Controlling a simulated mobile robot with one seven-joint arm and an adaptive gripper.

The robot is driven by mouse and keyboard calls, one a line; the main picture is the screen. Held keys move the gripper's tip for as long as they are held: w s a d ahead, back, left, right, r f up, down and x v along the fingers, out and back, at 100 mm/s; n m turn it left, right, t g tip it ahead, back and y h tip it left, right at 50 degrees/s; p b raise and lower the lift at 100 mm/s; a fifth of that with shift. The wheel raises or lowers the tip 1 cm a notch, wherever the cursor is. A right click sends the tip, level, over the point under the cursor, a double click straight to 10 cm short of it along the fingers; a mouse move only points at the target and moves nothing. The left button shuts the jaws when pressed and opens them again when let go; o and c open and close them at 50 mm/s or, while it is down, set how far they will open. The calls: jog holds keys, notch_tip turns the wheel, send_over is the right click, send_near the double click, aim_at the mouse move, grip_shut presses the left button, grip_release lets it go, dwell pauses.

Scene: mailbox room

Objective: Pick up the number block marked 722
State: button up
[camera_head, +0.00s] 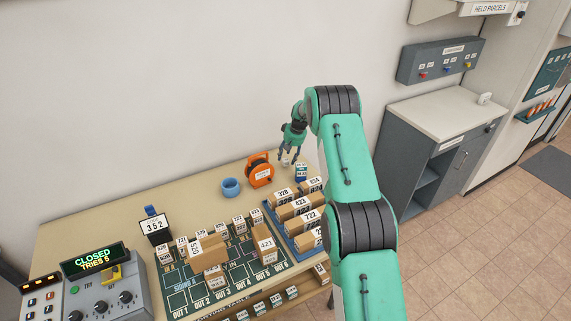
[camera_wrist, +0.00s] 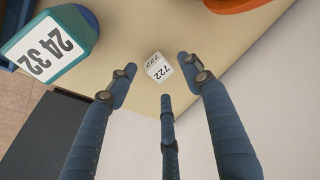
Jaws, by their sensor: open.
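The number block marked 722 (camera_wrist: 158,68) is a small white cube on the beige table top in the wrist view. It sits just beyond my fingertips, between the outer two, and no finger is seen touching it. My gripper (camera_wrist: 160,80) has three dark blue fingers, spread open and empty. In the head view my gripper (camera_head: 291,152) points down over the back right of the table, with the block small and partly hidden beneath it. A brown parcel (camera_head: 309,217) in the blue tray also carries the label 722.
A blue item labelled 24 32 (camera_wrist: 55,42) stands left of the block in the wrist view. The orange reel (camera_head: 260,171) and a blue ring (camera_head: 231,187) stand nearby. Parcels fill the blue tray (camera_head: 273,219) in front. The wall rises close behind the table.

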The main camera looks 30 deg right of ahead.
aim_at(286, 163)
jog(key=shift+x, duration=1.4)
jog(key=shift+c, duration=0.3)
jog(key=c, duration=0.9)
